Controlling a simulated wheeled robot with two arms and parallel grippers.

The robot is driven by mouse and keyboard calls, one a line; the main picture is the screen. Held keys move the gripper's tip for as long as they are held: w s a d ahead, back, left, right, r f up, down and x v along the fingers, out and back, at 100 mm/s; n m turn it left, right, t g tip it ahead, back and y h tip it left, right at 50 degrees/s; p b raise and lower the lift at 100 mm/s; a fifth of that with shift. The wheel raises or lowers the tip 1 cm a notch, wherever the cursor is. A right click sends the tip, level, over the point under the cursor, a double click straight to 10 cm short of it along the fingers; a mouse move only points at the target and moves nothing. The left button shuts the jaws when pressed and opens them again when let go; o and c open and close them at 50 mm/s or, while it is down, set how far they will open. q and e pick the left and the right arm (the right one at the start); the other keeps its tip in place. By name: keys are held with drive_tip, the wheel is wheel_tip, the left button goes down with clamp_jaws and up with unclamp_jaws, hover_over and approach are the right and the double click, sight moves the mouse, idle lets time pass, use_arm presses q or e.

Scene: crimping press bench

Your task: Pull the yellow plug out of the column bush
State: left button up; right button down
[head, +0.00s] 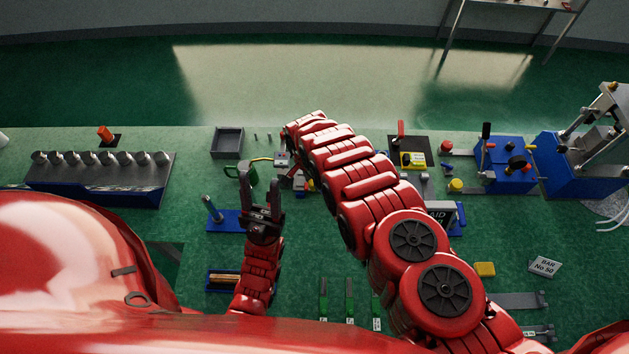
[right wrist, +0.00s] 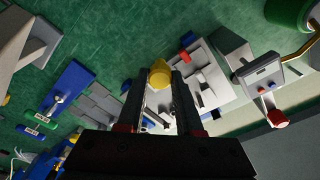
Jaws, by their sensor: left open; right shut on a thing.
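The yellow plug (right wrist: 160,73) shows at the fingertips of my right gripper (right wrist: 159,79) in the right wrist view. The right gripper is shut on it, with one dark finger on each side. The column bush cannot be made out, so I cannot tell whether the plug is seated in it or clear of it. In the head view my right arm reaches to the middle of the bench and largely hides its gripper and the plug.
A grey block with red and blue parts (right wrist: 203,79) lies close beside the right gripper. A blue base with a post (head: 214,212) stands left of my left gripper. An open grey tray (head: 227,142) is behind the can. Blue machines stand at the right, a rack of cylinders (head: 100,181) at the left.

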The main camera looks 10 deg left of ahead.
idle(0.3)
drive_tip(key=shift+w+r, duration=0.1)
drive_tip(key=shift+r, duration=1.5)
drive_tip(key=shift+r, duration=1.45)
